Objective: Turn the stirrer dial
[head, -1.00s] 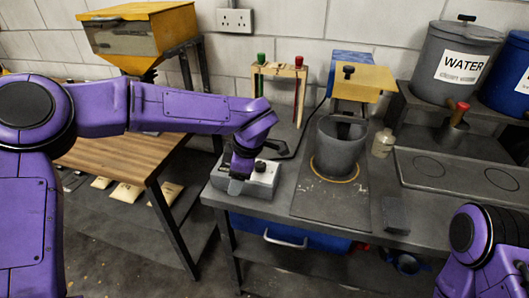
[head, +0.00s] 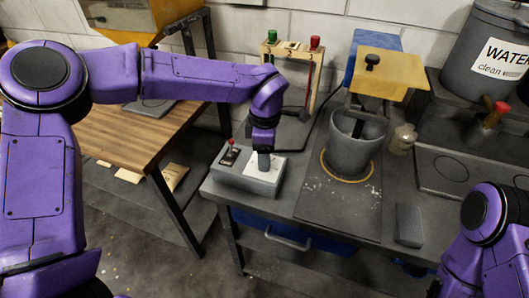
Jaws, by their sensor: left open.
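The grey control box (head: 240,181) stands at the left front corner of the grey bench. On its top left is a black switch plate with a red-tipped lever (head: 231,147). On its top right is a white plate (head: 277,165). My left gripper (head: 264,162) points down over this white plate, its fingers at or just above it. The gripper is open. The dial itself is hidden behind the fingers, and I cannot tell whether they touch it. My right gripper is out of view; only part of my right arm shows at the lower right.
A grey pot (head: 354,150) stands right of the box under a yellow board (head: 385,66). A small wooden stand (head: 291,50) with green and red tops is behind. A bottle (head: 402,139) and a dark block (head: 409,224) are further right. A wooden table (head: 140,130) is left.

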